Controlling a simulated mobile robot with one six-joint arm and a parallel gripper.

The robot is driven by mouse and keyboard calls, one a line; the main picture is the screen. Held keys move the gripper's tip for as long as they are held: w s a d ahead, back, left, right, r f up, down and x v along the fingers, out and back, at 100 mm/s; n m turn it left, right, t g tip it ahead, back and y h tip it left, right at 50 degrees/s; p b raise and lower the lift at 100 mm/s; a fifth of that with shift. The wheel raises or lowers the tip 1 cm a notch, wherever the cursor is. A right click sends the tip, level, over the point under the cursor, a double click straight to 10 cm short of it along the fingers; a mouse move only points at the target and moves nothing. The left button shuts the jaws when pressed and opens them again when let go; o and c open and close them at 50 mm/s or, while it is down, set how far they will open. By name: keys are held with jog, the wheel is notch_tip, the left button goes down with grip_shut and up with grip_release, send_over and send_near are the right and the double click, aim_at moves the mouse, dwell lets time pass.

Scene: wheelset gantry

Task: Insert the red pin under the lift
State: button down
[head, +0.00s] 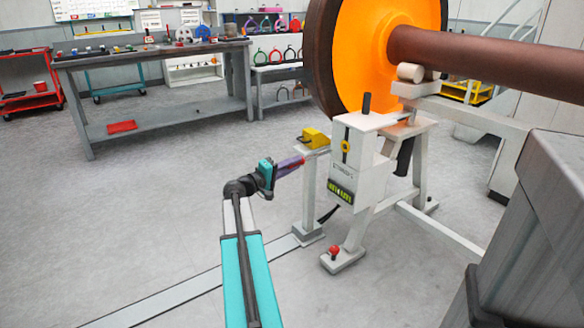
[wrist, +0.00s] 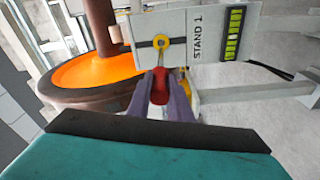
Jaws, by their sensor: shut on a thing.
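My gripper (head: 294,163) is shut on the red pin (wrist: 159,80), which shows between the two purple fingers (wrist: 161,98) in the wrist view. In the head view only a little red shows at the fingertips, and the fingers hide the rest. The white lift stand (head: 358,160), marked STAND 1 in the wrist view (wrist: 197,36), is just beyond the fingertips. Its front has a yellow ring (head: 345,147) around a dark spot and a green-striped indicator (head: 340,192). I cannot tell whether the pin touches the stand.
A yellow block (head: 314,138) sits on the stand's left part, close to my gripper. The orange wheel (head: 366,50) and brown axle (head: 480,62) are above and behind. A red knob (head: 334,251) is on the stand's foot. A workbench (head: 160,60) stands at the back left. Left floor is clear.

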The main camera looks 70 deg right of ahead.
aim_at(302, 163)
jog(key=shift+a+f+b, duration=0.1)
jog(key=shift+a+b, duration=0.05)
jog(key=shift+b, duration=0.25)
jog(key=shift+s+b+x, duration=0.2)
jog(key=shift+x, duration=1.25)
jog(key=shift+s+b+x, duration=0.2)
jog(key=shift+x, duration=1.25)
jog(key=shift+a, duration=0.15)
jog(key=shift+b, duration=0.7)
